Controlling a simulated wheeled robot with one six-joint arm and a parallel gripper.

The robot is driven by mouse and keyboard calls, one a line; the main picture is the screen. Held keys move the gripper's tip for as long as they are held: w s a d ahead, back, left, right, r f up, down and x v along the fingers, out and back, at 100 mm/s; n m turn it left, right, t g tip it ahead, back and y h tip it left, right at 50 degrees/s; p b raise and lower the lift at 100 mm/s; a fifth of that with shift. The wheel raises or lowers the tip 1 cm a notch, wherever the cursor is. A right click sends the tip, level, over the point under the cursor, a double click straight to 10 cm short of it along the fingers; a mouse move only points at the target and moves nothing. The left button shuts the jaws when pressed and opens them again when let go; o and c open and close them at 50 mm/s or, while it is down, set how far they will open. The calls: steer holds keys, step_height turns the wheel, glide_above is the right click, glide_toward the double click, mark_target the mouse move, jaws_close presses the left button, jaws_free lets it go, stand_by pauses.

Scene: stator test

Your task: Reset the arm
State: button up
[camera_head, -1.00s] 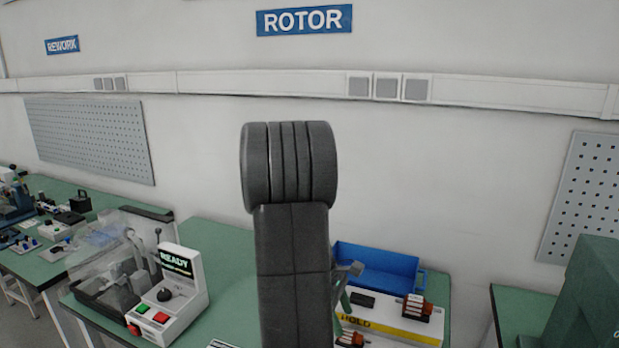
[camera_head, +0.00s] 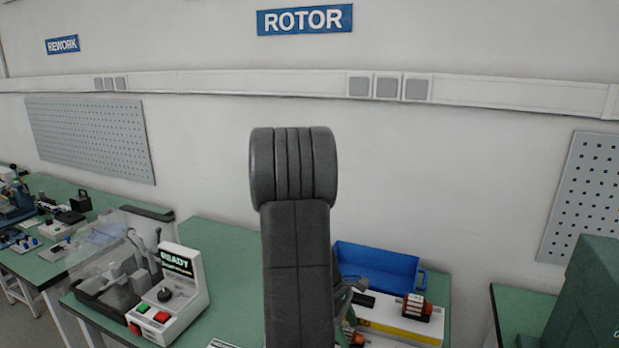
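My arm (camera_head: 296,250) stands upright in the middle of the head view, its dark grey links in front of the green bench. My gripper is hidden or too unclear to make out; only a small grey part shows beside the arm at its lower right, near the yellow-and-white HOLD stand.
A tester with a READY screen (camera_head: 172,292) stands left on the bench. A blue bin (camera_head: 378,266) and the HOLD stand (camera_head: 400,322) bearing a rotor (camera_head: 416,306) are right of the arm. A green machine (camera_head: 590,300) is at the right edge.

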steer(key=v, duration=1.3)
steer(key=x, duration=1.4)
steer(key=shift+s, duration=0.1)
step_height(320, 180, up, 8)
steer(key=p, duration=0.6)
steer(key=shift+r, duration=0.2)
steer(key=shift+f, duration=0.1)
